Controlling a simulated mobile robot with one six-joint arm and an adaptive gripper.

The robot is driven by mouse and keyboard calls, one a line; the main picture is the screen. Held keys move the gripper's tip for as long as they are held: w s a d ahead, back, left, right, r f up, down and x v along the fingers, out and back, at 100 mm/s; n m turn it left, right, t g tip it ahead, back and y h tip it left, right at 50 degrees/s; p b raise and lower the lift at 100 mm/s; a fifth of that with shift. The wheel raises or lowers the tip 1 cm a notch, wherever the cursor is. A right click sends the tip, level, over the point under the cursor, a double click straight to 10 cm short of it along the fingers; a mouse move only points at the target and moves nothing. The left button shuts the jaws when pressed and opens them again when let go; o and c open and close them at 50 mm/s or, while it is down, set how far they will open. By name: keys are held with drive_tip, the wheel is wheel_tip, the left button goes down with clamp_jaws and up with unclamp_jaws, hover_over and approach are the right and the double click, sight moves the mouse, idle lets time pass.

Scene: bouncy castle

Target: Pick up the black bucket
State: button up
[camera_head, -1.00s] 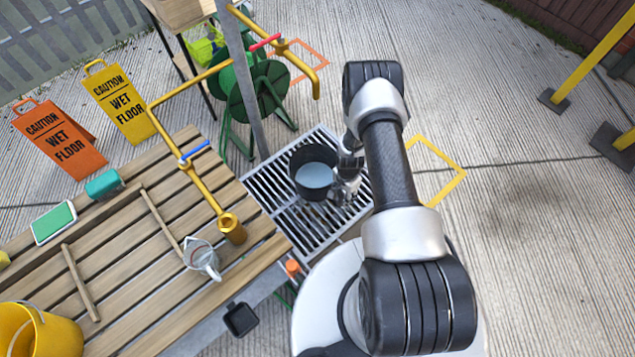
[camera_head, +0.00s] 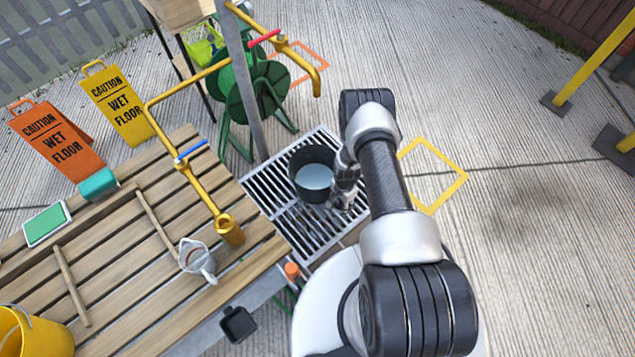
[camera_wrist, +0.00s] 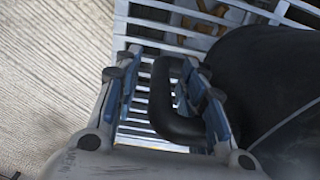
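The black bucket (camera_head: 299,164) stands upright on the slatted metal grate, with pale bluish liquid or a pale bottom inside. In the wrist view the bucket's dark wall (camera_wrist: 265,75) fills the right side, and its black loop handle (camera_wrist: 162,100) sticks out to the left. My gripper (camera_wrist: 165,95) is at the handle, with one finger on each side of it. Gaps show between the left finger and the handle, so the fingers look open around it. In the head view my gripper (camera_head: 345,180) is at the bucket's right side, partly hidden by my arm.
The grate (camera_head: 312,228) adjoins a slatted wooden bench (camera_head: 110,240) carrying a clear jug (camera_head: 195,257) and a yellow tap pipe (camera_head: 203,190). A grey post (camera_head: 250,85) and green hose reel (camera_head: 245,95) stand behind. Open concrete lies right.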

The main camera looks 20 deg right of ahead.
clamp_jaws()
idle(0.8)
drive_tip(key=shift+w, duration=0.15)
